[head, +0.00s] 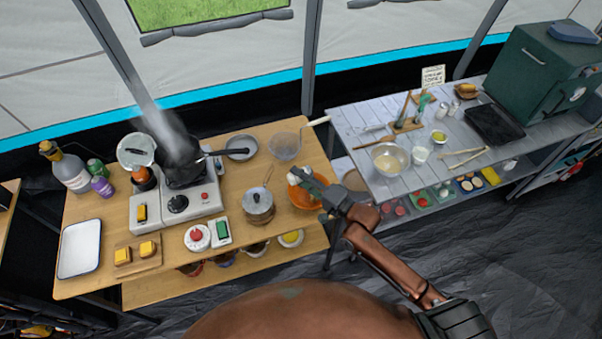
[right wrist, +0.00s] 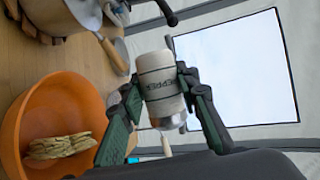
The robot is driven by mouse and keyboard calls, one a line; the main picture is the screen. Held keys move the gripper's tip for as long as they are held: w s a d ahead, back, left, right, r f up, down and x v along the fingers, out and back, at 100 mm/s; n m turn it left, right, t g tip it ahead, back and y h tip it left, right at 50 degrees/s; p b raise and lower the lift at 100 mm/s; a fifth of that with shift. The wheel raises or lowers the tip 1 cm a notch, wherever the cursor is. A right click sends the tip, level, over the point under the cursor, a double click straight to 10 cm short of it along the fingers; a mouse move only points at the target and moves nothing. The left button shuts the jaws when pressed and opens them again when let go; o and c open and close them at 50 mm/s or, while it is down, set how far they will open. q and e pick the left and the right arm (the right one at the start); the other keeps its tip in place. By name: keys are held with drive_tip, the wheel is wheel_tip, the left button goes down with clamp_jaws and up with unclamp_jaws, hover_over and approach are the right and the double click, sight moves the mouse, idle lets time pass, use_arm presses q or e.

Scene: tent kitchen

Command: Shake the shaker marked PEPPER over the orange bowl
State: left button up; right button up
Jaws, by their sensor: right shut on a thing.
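The orange bowl (head: 300,198) stands at the right end of the wooden table, partly hidden by my right gripper (head: 308,182). In the right wrist view the bowl (right wrist: 42,100) is at the left, with a pale yellowish food (right wrist: 60,146) in it. My right gripper (right wrist: 160,108) is shut on the white shaker (right wrist: 158,84), whose PEPPER lettering shows between the fingers. In the head view the shaker is small and mostly hidden. My left gripper is not in view.
A steaming pan (head: 184,168) sits on the stove (head: 176,208).

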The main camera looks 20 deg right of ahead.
sight(310, 168)
drive_tip(key=n, duration=0.1)
drive_tip(key=n+h, duration=0.1)
drive_tip(key=shift+a+f+n+g, duration=0.15)
drive_tip(key=shift+a+n+g, duration=0.05)
drive_tip(key=shift+n+g, duration=0.2)
drive_tip(key=d+r+n+h+p, duration=0.1)
drive_tip(key=n+p, duration=0.1)
drive_tip(key=p, duration=0.2)
drive_tip(key=d+r+n+h+p, duration=0.1)
drive_tip(key=n+h+p, duration=0.1)
drive_tip(key=n+p, duration=0.1)
drive_tip(key=d+r+n+h+p, duration=0.1)
drive_tip(key=n+p, duration=0.1)
drive_tip(key=p, duration=0.4)
drive_tip(key=shift+w+d+r+g, duration=0.25)
drive_tip(key=shift+w+r+g, duration=0.1)
drive_tip(key=shift+g, duration=0.05)
drive_tip(key=shift+d+r+n+h+p, duration=0.25)
drive_tip(key=shift+d+n+h+p, duration=0.1)
drive_tip(key=shift+n+h+p, duration=0.45)
drive_tip(key=shift+w+d+n, duration=0.1)
drive_tip(key=shift+d+n, duration=0.15)
drive_tip(key=shift+n, duration=0.35)
